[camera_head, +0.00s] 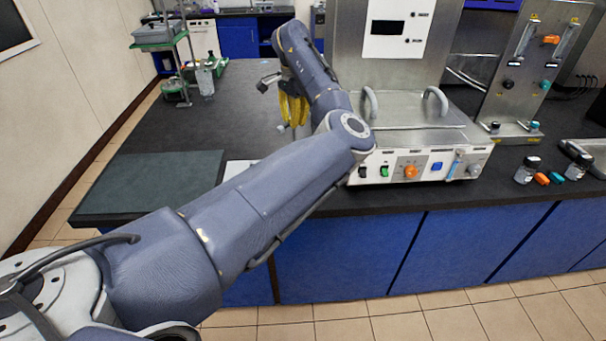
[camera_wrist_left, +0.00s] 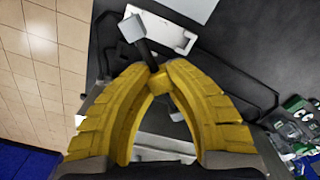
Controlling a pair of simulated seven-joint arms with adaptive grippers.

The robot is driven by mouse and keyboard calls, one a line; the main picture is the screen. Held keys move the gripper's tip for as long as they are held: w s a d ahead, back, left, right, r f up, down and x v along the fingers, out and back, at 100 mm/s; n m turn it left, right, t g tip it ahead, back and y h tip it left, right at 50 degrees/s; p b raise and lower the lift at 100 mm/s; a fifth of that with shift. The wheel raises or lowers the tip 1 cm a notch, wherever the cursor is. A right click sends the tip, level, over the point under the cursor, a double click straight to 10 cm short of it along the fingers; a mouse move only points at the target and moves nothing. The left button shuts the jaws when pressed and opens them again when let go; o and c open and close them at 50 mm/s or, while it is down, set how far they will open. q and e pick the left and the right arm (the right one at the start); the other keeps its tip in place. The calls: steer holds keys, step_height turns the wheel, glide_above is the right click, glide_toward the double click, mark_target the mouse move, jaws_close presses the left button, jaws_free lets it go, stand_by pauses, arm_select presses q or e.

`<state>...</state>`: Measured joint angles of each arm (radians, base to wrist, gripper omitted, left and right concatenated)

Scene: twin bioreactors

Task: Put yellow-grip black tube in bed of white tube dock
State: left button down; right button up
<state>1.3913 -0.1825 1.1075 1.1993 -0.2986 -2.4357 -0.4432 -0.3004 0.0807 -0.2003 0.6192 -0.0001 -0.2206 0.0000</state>
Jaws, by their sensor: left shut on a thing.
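The yellow-grip black tube shows in the left wrist view (camera_wrist_left: 146,53) as a dark rod with a pale grey block at its far end and a yellow block at its near end. My left gripper (camera_wrist_left: 163,75) has its yellow fingers shut on the yellow block. In the head view the left gripper (camera_head: 294,124) points down over the bench, and the tube cannot be made out clearly there. A white piece with a recess, likely the white tube dock (camera_wrist_left: 184,42), lies beyond the fingertips, partly behind the tube. My right gripper is not in view.
A steel and white bioreactor unit (camera_head: 425,165) with handles and knobs stands right of the gripper. A dark green mat (camera_head: 150,185) lies on the bench at left. A green-framed rack (camera_head: 175,60) stands at the back left.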

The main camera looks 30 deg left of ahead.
arm_select(q)
step_height(320, 180, down, 20)
steer(key=shift+r, duration=0.1)
stand_by(0.7)
steer(key=shift+f, duration=0.2)
steer(key=c, duration=1.4)
jaws_free()
steer(key=shift+r, duration=0.15)
step_height(320, 180, up, 12)
